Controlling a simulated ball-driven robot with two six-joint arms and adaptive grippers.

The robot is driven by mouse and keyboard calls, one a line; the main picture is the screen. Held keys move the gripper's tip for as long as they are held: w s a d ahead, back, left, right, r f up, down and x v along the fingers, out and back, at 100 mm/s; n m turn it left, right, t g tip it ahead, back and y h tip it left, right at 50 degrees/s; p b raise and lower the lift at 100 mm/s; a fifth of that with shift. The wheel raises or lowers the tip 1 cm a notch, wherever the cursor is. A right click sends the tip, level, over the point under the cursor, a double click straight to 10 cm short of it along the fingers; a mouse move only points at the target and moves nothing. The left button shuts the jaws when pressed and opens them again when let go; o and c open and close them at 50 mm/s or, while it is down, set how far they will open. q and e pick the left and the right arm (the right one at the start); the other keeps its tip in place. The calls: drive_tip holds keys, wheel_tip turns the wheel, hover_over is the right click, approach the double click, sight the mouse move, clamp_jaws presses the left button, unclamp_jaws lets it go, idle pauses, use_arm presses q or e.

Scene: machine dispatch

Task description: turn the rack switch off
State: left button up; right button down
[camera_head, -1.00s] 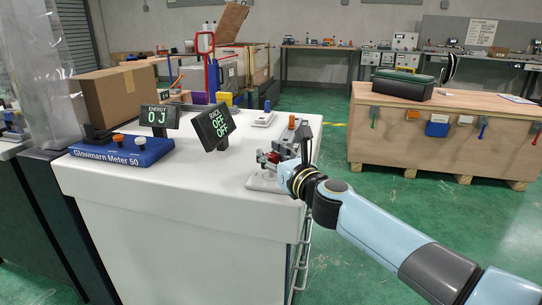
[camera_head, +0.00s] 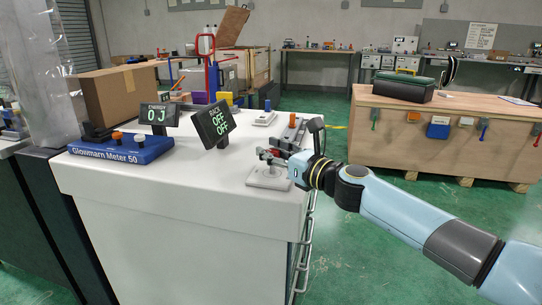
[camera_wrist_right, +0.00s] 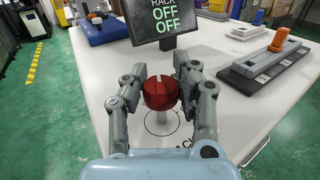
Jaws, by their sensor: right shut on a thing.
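The rack switch is a red round knob (camera_wrist_right: 160,93) on a short post above a marked pale plate (camera_head: 267,181). My right gripper (camera_wrist_right: 157,88) is shut on the knob, with one finger on each side, in the right wrist view. In the head view the right gripper (camera_head: 274,157) is at the white counter's right edge and partly hides the knob. The tilted rack display (camera_head: 213,124) reads "RACK OFF OFF", and it also shows in the right wrist view (camera_wrist_right: 167,17). My left gripper is not in view.
A blue "Glowmarn Meter 50" (camera_head: 122,149) and an energy display reading 0 J (camera_head: 157,115) stand on the counter (camera_head: 175,190). A dark panel with an orange-handled slider (camera_wrist_right: 265,60) lies beyond the knob. A wooden crate (camera_head: 440,130) stands at the right, across green floor.

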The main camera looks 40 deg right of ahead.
sight(279, 153)
drive_tip(key=shift+f+n+y+b, duration=0.2)
drive_tip(key=shift+n+y+b, duration=0.6)
drive_tip(key=shift+y+b, duration=0.3)
drive_tip(key=shift+n+g+y+b, duration=0.8)
drive_tip(key=shift+n+y+b, duration=0.2)
drive_tip(key=shift+y+b, duration=0.45)
idle(1.6)
drive_tip(key=c, duration=1)
unclamp_jaws()
drive_tip(key=shift+s+d+r, duration=0.1)
drive_tip(key=shift+s, duration=0.05)
drive_tip(key=shift+c, duration=0.2)
drive_tip(key=shift+o, duration=0.7)
drive_tip(key=shift+v, duration=3.65)
